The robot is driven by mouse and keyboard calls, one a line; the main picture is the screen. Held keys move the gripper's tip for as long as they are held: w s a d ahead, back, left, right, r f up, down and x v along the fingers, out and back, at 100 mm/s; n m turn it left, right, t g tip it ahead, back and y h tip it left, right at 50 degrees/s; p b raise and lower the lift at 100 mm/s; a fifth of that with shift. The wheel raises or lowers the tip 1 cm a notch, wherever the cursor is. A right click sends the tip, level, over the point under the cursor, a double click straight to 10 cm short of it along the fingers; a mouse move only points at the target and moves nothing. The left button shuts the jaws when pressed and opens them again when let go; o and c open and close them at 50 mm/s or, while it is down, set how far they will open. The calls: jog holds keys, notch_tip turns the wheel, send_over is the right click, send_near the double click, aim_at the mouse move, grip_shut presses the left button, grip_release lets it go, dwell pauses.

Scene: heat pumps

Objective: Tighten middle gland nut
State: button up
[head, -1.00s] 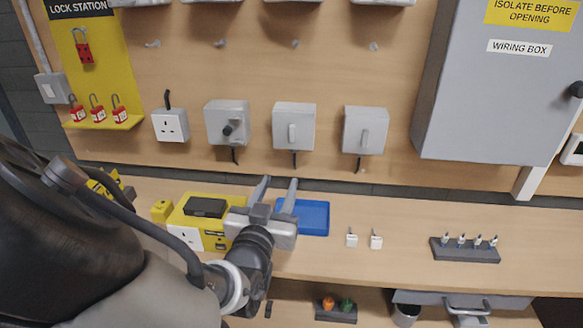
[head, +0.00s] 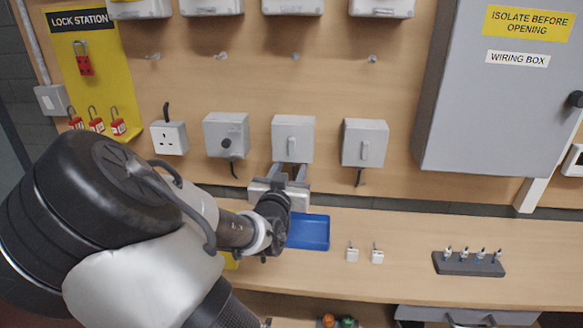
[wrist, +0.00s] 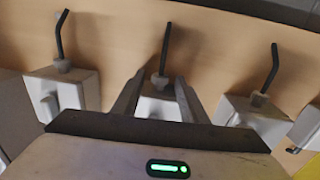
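The middle grey isolator box (head: 293,138) hangs on the wooden wall board. In the wrist view its gland nut (wrist: 160,81) is a small grey fitting where a black cable (wrist: 166,42) leaves the box. My gripper (head: 291,166) is just below this box in the head view. In the wrist view my gripper (wrist: 157,77) is open, with one finger on each side of the gland nut. I cannot tell whether the fingers touch it. In the head view the gripper hides the nut.
Isolator boxes stand to the left (head: 226,135) and right (head: 365,142), with similar glands beneath. A blue tray (head: 308,232) lies on the bench below. Two small white blocks (head: 352,254) and a dark rack (head: 468,264) lie to the right. A wiring box (head: 495,110) hangs upper right.

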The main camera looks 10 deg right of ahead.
grip_shut()
jog(key=shift+d+f+y+b, duration=0.1)
jog(key=shift+d+y+b, duration=0.05)
jog(key=shift+y+b, duration=0.2)
jog(key=shift+s+d+f+n+t+y+b, duration=0.15)
jog(key=shift+n+t+y+b, duration=0.25)
jog(key=shift+n+y+b, duration=0.4)
jog(key=shift+d+r+n+g+y+b, duration=0.1)
jog(key=shift+d+n+y+b, duration=0.15)
jog(key=shift+n+y+b, duration=1.25)
jog(key=shift+d+r+n+g+y+b, duration=0.1)
jog(key=shift+d+n+y+b, duration=0.2)
jog(key=shift+n+y+b, duration=1.15)
jog(key=shift+d+n+g+y+b, duration=0.2)
jog(key=shift+n+y+b, duration=0.45)
jog(key=shift+y+b, duration=1.55)
jog(key=shift+y+p, duration=0.3)
jog(key=shift+y, duration=0.4)
